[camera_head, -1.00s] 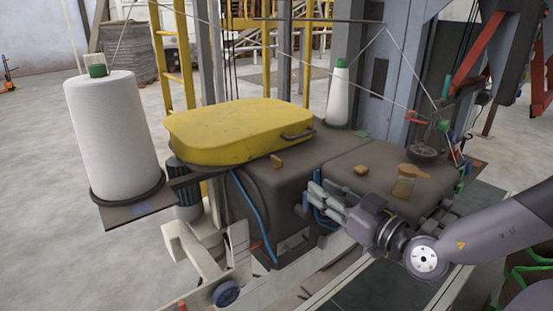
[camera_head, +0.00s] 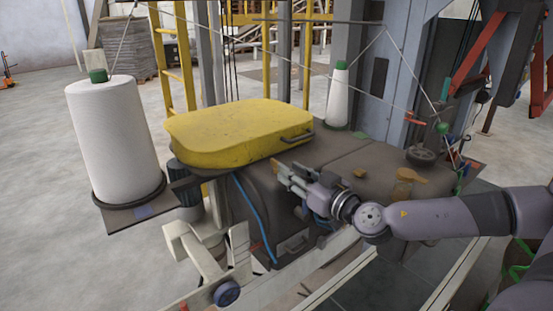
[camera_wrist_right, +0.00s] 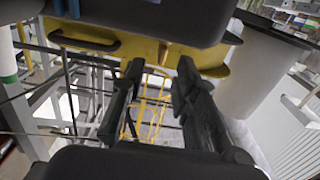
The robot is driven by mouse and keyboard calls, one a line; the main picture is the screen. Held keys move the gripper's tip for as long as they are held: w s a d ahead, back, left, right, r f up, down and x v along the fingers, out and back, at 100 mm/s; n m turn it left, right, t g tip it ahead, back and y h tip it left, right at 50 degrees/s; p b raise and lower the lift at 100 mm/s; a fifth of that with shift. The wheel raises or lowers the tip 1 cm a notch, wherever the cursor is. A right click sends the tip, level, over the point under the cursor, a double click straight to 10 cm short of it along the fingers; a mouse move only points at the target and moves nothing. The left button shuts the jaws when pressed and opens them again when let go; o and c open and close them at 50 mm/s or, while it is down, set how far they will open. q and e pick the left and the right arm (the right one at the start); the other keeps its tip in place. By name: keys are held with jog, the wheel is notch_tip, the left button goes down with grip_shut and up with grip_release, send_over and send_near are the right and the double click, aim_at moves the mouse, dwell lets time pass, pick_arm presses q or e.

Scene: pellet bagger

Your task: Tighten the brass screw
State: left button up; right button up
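A small brass-coloured piece (camera_head: 275,162), which looks like the brass screw, shows on the dark machine housing just below the yellow cover. It is small and partly covered by my right gripper (camera_head: 281,174), whose fingertips are close to it. I cannot tell whether they touch it. My left gripper is not in view.
The yellow cover (camera_head: 235,135) lies on the housing beyond my right gripper. Two more brass-coloured pieces, one on the housing top (camera_head: 360,173) and one farther right (camera_head: 410,175), lie near my right arm. White thread cones (camera_head: 112,140) (camera_head: 338,98) stand left and behind.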

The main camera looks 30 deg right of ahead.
aim_at(276, 161)
jog(key=w+p, duration=0.2)
jog(key=w, duration=0.1)
jog(key=w+p, duration=0.2)
jog(key=shift+w+a+r, duration=0.2)
jog(key=shift+r, duration=0.05)
jog(key=shift+w+a+f, duration=0.15)
jog(key=shift+w+f, duration=0.05)
jog(key=shift+w, duration=0.4)
jog(key=shift+c, duration=0.2)
grip_shut()
